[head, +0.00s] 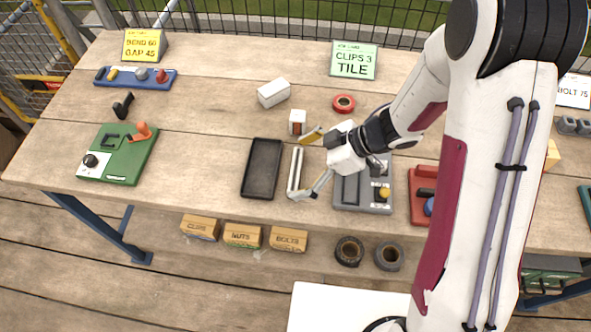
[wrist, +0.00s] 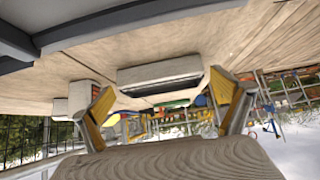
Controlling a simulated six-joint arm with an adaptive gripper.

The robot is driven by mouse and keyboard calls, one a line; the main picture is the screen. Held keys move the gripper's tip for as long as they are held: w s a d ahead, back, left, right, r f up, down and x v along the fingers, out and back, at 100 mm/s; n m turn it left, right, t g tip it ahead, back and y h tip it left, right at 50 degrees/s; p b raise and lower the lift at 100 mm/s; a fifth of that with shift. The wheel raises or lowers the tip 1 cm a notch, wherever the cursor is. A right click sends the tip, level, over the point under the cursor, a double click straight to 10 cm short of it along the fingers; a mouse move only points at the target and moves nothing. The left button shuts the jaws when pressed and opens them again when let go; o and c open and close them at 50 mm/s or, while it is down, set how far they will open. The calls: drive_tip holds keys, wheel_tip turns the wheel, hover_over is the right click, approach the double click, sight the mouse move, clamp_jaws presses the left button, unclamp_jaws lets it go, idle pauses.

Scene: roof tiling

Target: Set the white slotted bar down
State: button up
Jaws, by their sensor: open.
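The white slotted bar (head: 294,170) lies on the wooden bench, just right of the black tray (head: 249,178), its long side running away from the front edge. My gripper (head: 303,166) is open, low over the bench, with its yellow-padded fingers spread near the bar's two ends. In the wrist view, the bar (wrist: 160,72) with its dark slot sits between the spread fingers of my gripper (wrist: 163,84), with gaps at both ends. I cannot tell whether either finger touches it.
A grey fixture (head: 351,193) stands close right of the bar, under my wrist. A small white-and-orange block (head: 297,122) and a white box (head: 273,92) lie behind it. A red ring (head: 343,103) is farther back.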

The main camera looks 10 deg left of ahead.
sight(300, 169)
drive_tip(key=shift+c, duration=0.4)
drive_tip(key=c, duration=0.9)
drive_tip(key=shift+r, duration=0.15)
drive_tip(key=shift+r, duration=4.9)
